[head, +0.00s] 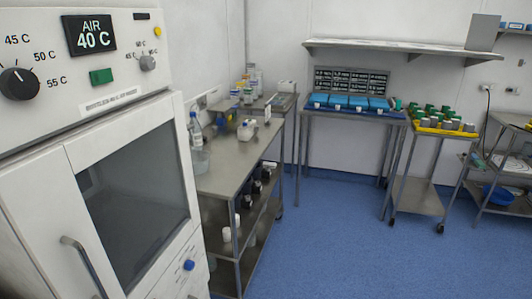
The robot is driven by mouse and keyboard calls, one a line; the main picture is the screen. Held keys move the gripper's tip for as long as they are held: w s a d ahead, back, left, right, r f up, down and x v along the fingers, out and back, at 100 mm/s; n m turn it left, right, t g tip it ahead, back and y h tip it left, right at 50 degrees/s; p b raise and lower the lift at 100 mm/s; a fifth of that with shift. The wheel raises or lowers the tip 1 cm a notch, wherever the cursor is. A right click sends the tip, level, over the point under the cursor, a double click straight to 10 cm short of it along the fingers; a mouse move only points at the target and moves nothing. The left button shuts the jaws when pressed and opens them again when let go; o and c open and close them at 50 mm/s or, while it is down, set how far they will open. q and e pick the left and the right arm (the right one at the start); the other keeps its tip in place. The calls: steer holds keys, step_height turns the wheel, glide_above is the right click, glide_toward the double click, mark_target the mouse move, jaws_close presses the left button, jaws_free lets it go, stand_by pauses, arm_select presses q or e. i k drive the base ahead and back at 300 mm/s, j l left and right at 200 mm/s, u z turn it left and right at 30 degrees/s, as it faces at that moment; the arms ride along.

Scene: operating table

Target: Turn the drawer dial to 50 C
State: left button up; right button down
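A white warming cabinet (80,118) fills the left side of the view. A large black dial (18,84) sits on its upper panel at the far left, with the labels 45 C, 50 C and 55 C around it. Its pointer setting is too small to read surely. A smaller grey dial (147,63) sits further right on the panel, with small labels around it. I cannot tell from markings which is the drawer dial. A black display (92,38) between them reads AIR 40 C. Neither gripper is in view.
Below the panel are a dark glass door (135,195), a curved handle (82,262) and a blue button (189,265). A steel bench (225,170) with bottles stands right beside the cabinet. Further tables (355,115) line the back. The blue floor (350,240) at right is clear.

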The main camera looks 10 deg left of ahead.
mark_target(190, 265)
steer(key=u, duration=1.25)
